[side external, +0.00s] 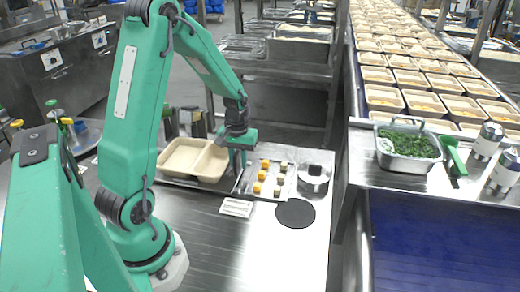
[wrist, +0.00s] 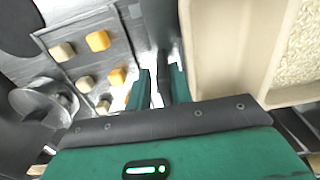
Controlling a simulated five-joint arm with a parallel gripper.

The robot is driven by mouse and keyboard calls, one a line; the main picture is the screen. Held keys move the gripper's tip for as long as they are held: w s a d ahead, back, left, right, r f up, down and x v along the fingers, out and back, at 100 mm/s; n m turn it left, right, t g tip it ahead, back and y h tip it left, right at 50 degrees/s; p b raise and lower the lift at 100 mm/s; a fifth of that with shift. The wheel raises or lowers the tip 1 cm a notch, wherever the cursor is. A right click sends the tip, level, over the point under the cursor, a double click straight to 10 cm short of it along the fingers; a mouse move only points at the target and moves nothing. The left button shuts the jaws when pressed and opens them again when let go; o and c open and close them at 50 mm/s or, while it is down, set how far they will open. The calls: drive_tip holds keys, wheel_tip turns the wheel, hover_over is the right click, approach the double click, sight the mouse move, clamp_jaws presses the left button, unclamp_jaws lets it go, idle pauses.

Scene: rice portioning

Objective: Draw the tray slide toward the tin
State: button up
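The tray slide (side external: 180,182) is a flat metal plate under a beige divided tray at the left of the bench. The tin (side external: 313,180) is round and silvery with a dark top patch, standing at the right; it also shows in the wrist view (wrist: 30,104). My gripper (side external: 240,165) is low at the slide's right edge, between the beige tray and the cubes. In the wrist view its two green fingers (wrist: 160,88) stand apart. A narrow dark bar, possibly the slide's handle (wrist: 164,70), runs between them, with a bright gap at its left. Contact cannot be told.
A shallow metal tray with several orange and brown cubes (side external: 263,177) lies between my gripper and the tin. A black disc (side external: 295,213) and a white label (side external: 237,207) lie in front. The beige tray (side external: 180,155) shows rice in the wrist view (wrist: 300,55).

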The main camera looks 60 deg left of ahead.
drive_tip(key=shift+r, duration=0.15)
drive_tip(key=shift+r, duration=3.8)
drive_tip(key=s+d+r+m+t, duration=0.2)
drive_tip(key=s+d+r+m, duration=0.2)
drive_tip(key=d, duration=0.5)
drive_tip(key=s+d+r+m+t, duration=0.3)
drive_tip(key=s+d+r+m, duration=0.2)
drive_tip(key=d+r, duration=0.4)
drive_tip(key=shift+s+d+t, duration=0.25)
drive_tip(key=shift+s+t, duration=0.05)
drive_tip(key=shift+s, duration=0.6)
